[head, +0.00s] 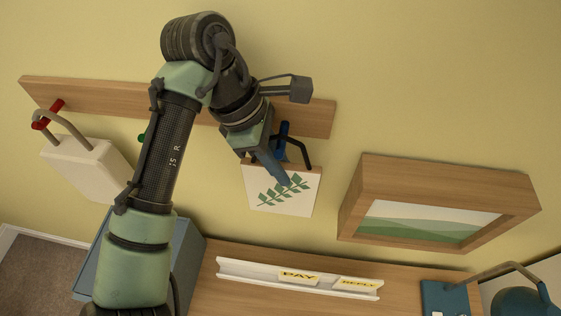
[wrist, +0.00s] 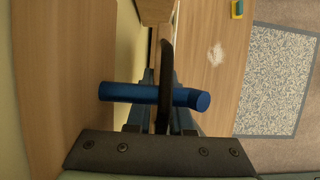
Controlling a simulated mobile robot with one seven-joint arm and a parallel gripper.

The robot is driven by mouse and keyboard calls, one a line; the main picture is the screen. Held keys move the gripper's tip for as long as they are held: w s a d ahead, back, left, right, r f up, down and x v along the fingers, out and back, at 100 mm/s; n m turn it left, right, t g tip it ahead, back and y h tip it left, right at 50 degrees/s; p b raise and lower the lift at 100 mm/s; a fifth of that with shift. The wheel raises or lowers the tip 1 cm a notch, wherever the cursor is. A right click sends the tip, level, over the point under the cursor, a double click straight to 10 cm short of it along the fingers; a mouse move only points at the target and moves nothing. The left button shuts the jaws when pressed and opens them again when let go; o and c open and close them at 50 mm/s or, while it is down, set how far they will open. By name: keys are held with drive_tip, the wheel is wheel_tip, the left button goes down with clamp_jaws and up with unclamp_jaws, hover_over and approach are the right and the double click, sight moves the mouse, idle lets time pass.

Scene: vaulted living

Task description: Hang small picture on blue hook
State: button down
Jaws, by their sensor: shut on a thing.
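The small picture (head: 267,205), a white square panel with a green leaf sprig, is upright in front of the wall below the wooden rail (head: 318,120). Its black handle loop (head: 303,152) rises from its top edge. The blue hook (head: 284,129) sticks out from the rail at the loop. My gripper (head: 282,180) reaches down over the picture, shut on the loop. In the wrist view, the black loop (wrist: 166,70) stands between my fingers and crosses in front of the blue hook (wrist: 125,92), just behind its raised end. I cannot tell whether the loop's weight rests on the hook.
A white board (head: 85,165) hangs by its handle on a red hook (head: 41,122) at left. A green hook (head: 141,139) shows beside my arm. A wood-framed landscape (head: 367,203) is on the right.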

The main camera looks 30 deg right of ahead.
drive_tip(key=c, duration=0.7)
unclamp_jaws()
drive_tip(key=b+v, duration=0.1)
drive_tip(key=v, duration=1.2)
